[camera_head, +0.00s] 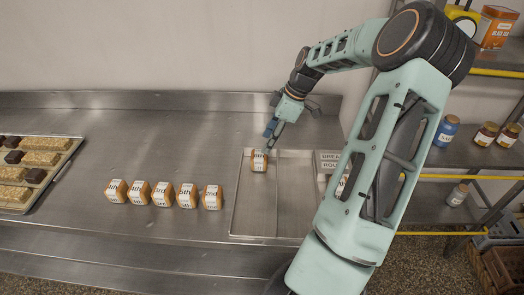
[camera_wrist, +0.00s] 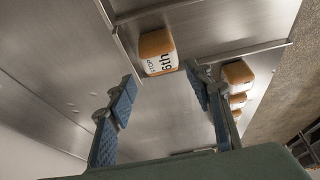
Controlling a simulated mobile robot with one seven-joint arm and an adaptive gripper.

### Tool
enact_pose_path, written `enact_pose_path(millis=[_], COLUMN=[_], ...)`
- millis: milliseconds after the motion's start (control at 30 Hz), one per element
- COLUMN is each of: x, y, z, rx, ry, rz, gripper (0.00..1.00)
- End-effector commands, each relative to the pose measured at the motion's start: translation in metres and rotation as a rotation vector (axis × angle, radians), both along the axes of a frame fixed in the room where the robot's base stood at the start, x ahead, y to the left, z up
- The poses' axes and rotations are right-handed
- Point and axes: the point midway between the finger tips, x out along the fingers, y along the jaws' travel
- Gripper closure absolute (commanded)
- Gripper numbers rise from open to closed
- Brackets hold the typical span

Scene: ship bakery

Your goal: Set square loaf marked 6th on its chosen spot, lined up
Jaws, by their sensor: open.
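The square loaf marked 6th (camera_head: 259,160) is brown with a white label. It sits at the back of the left compartment of a shallow metal tray (camera_head: 233,215). In the wrist view the loaf (camera_wrist: 158,52) lies just past the fingertips, its label showing, close to a metal divider. My gripper (camera_head: 270,130) is just above and behind the loaf in the head view. In the wrist view the blue-padded fingers of my gripper (camera_wrist: 160,84) are spread, with nothing between them. Whether a fingertip touches the loaf is hard to tell.
Several similar labelled loaves (camera_head: 162,194) stand in a row left of the tray. A tray of pastries (camera_head: 75,150) lies at far left. The tray's middle compartment (camera_head: 291,195) is empty. My arm partly hides a loaf (camera_head: 341,186) at right. Shelves with jars (camera_head: 446,131) stand beyond.

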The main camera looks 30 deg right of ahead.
Motion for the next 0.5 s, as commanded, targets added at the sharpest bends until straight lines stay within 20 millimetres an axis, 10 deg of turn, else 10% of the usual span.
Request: enact_pose_path(millis=[500], x=[-0.01], y=[-0.013], z=[0.04], rx=[0.001], ry=[0.0], rz=[0.0], gripper=[0.53])
